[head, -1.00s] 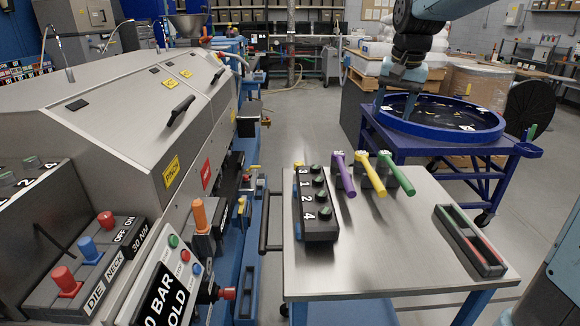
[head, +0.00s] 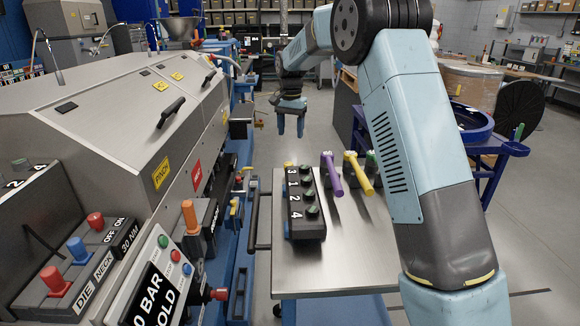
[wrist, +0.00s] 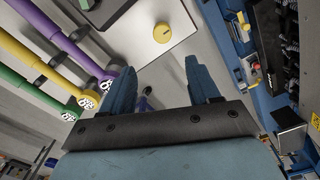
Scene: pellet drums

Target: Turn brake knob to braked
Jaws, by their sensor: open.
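A round yellow knob (wrist: 162,32) with a small dark mark near its rim sits on a pale plate in the wrist view; it looks like the brake knob, but I cannot read any label or its setting. A small yellow bit (head: 288,164) shows behind the black block in the head view; I cannot tell if it is the same knob. My gripper (head: 290,133) points down beyond the far edge of the steel-topped cart (head: 345,245). Its fingers, also in the wrist view (wrist: 158,68), are apart with nothing between them, and the yellow knob lies beyond their tips.
The grey machine (head: 120,130) stands left. A blue drum (head: 470,120) is partly behind my arm.

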